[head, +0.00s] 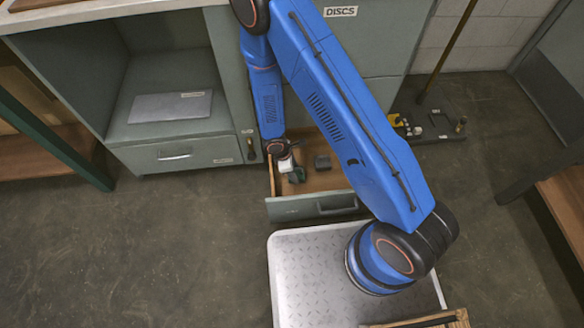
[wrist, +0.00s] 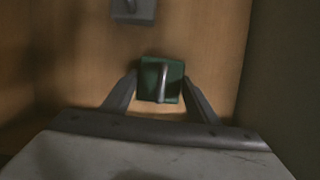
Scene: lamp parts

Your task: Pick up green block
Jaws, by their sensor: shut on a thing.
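The green block (wrist: 150,80) is between the two fingers of my gripper (wrist: 160,92) in the wrist view. It has a grey loop-like bar on its top face. The fingers are shut on its left and right sides. In the head view, my gripper (head: 292,172) reaches down into the open drawer (head: 310,208), with the small dark green block (head: 299,175) at its tip. I cannot tell whether the block touches the drawer floor.
A grey block (wrist: 133,10) lies farther along the drawer in the wrist view; it also shows in the head view (head: 322,162). Drawer walls surround my gripper. A laptop-like grey slab (head: 170,106) rests in the left shelf. Floor to the left is clear.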

